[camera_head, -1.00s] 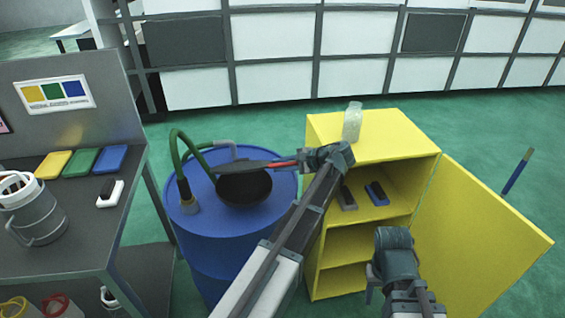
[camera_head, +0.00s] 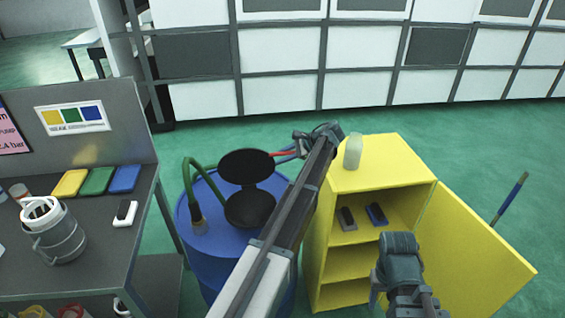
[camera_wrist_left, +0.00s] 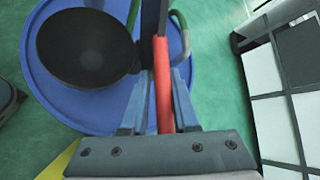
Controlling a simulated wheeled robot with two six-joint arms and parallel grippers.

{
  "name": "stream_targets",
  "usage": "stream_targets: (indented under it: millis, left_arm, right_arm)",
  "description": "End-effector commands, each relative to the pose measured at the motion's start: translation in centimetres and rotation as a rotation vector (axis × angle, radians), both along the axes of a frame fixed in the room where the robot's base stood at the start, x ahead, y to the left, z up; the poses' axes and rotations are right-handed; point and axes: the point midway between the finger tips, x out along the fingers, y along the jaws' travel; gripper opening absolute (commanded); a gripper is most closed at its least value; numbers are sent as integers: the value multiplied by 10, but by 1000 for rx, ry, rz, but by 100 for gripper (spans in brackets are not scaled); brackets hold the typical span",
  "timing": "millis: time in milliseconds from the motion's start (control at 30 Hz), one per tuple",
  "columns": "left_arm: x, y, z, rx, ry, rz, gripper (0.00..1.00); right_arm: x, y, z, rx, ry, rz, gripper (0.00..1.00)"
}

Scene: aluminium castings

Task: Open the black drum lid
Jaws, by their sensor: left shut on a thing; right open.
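The black drum lid (camera_head: 247,166) stands raised, tilted steeply up above the dark round bowl (camera_head: 250,208) on top of the blue drum (camera_head: 222,240). In the left wrist view the lid (camera_wrist_left: 152,22) shows nearly edge-on, with the open bowl (camera_wrist_left: 84,48) beside it. My left gripper (camera_head: 287,152) is shut on the lid's red handle; the handle (camera_wrist_left: 163,75) runs between the jaws in the left wrist view. My left arm covers the drum's right side. My right gripper (camera_head: 375,290) is open and empty in front of the yellow cabinet.
The yellow cabinet (camera_head: 380,165) stands right of the drum, its door (camera_head: 470,245) open, with a pale bottle (camera_head: 353,151) on top. A green hose (camera_head: 187,180) rises from the drum's left. A grey workbench (camera_head: 95,225) with a jug stands left.

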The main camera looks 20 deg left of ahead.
Motion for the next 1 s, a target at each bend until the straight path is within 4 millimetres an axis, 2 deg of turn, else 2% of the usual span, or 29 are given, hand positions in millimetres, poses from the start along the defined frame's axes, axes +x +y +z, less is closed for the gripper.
stream_targets:
  millis: [33,300,867,900,967,1000]
  left_arm:
    - [8,5,2,4,-8,-6,0]
    - [18,13,3,5,-8,-5,0]
    - [20,16,3,4,-8,-3,0]
    - [20,16,3,4,-8,-3,38]
    - [20,15,3,3,-8,-3,48]
    - [19,15,3,3,-7,-3,49]
  right_arm:
    - [0,0,1,0,0,0,50]
    - [0,0,2,0,0,0,50]
    - [0,0,2,0,0,0,50]
    - [0,0,2,0,0,0,50]
    - [0,0,2,0,0,0,50]
    - [0,0,2,0,0,0,50]
